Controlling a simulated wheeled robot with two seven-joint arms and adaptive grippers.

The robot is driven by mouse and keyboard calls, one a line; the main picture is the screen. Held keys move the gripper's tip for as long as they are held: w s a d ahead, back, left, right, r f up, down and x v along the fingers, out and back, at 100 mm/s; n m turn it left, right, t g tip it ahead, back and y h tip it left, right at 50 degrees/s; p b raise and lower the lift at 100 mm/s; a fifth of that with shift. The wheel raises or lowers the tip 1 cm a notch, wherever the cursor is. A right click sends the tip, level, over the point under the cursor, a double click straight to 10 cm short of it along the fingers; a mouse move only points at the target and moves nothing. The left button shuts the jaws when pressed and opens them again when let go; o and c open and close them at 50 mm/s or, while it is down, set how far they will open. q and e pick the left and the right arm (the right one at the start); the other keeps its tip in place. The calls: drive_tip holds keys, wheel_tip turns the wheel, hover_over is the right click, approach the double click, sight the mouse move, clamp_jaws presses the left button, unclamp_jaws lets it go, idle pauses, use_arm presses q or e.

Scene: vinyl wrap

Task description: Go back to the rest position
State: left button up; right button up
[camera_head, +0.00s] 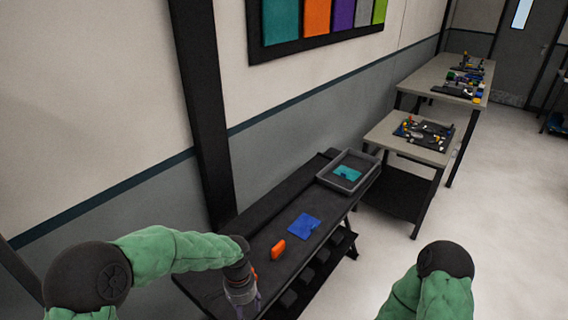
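My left arm reaches in from the left, and my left gripper (245,303) points down over the near end of the dark bench (262,240). Its fingers are small and partly cut off by the lower edge, so I cannot tell whether they are open or shut. An orange piece (278,249) stands on the bench just beyond the gripper, apart from it. A blue flat piece (304,226) lies farther along the bench. A teal piece (347,173) lies in a grey tray (325,178) at the far end. My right arm shows at the lower right, but its gripper is out of view.
Two grey tables (413,152) (425,78) with small coloured items stand beyond the bench. A wall with a dark post (203,110) and a panel of coloured swatches (316,16) runs along the left. The floor (500,220) on the right is clear.

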use_arm(q)
drive_tip(key=s+f+n+h, duration=0.1)
drive_tip(key=s+f+n, duration=0.3)
drive_tip(key=s+f, duration=0.3)
drive_tip(key=s+d+f+n+t+h, duration=0.1)
drive_tip(key=s+f+n, duration=0.3)
drive_tip(key=s+f, duration=0.4)
wheel_tip(320, 180, down, 6)
drive_tip(key=shift+s+d+r+n+t+h, duration=0.1)
drive_tip(key=shift+s+d+n+t+h, duration=0.25)
drive_tip(key=shift+h, duration=0.45)
drive_tip(key=shift+w+a, duration=0.1)
